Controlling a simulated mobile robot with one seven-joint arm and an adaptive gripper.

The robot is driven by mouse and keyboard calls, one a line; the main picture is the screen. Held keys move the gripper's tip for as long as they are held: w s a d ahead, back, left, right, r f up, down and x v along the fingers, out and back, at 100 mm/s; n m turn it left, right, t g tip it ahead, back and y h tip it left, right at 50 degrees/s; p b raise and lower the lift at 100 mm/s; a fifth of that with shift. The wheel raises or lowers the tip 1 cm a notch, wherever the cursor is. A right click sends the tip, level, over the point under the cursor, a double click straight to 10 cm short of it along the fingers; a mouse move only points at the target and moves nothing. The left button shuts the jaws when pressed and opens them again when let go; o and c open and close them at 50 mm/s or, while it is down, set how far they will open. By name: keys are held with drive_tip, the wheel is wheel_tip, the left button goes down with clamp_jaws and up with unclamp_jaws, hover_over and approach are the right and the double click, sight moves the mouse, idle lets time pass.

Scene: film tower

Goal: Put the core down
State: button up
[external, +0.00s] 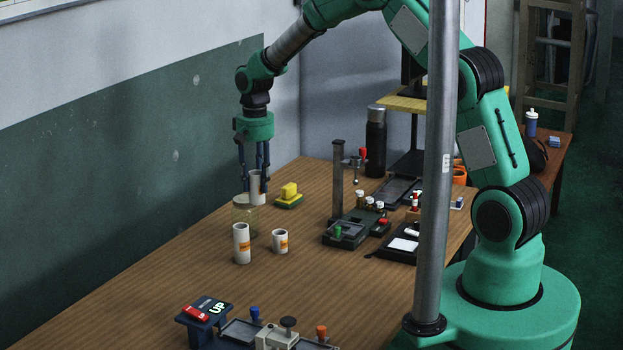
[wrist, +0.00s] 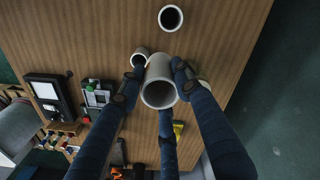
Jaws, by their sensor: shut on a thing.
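My gripper (external: 254,166) points down, shut on a white core (external: 256,188), a hollow tube held roughly upright. In the wrist view the fingers close around the same core (wrist: 159,93), with its open end facing the camera. In the external view its lower end overlaps the rim of a clear, yellowish jar (external: 243,217); I cannot tell whether it is inside, behind or touching it. A tall white core (external: 241,244) with an orange label stands nearer the camera. A shorter one (external: 280,241) stands to its right. Both are upright on the table.
A yellow sponge-like block (external: 289,193) lies right of my gripper. A grey post (external: 338,180) rises from a small device further right, near a dark flask (external: 376,142). The table's middle foreground (external: 180,270) is clear.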

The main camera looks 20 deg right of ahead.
drive_tip(key=w+d+m, duration=0.1)
drive_tip(key=w+d, duration=0.3)
drive_tip(key=d, duration=0.3)
drive_tip(key=w+d+m, duration=0.1)
drive_tip(key=w+d, duration=0.3)
drive_tip(key=d, duration=0.4)
drive_tip(key=f, duration=0.5)
drive_tip(key=shift+s+a+b, duration=0.25)
drive_tip(key=shift+a+b, duration=0.05)
drive_tip(key=shift+b, duration=0.05)
drive_tip(key=shift+f, duration=0.1)
wheel_tip(320, 180, down, 6)
drive_tip(key=b, duration=0.1)
drive_tip(key=shift+f, duration=0.1)
drive_tip(key=shift+f+b, duration=0.55)
drive_tip(key=shift+f, duration=1.3)
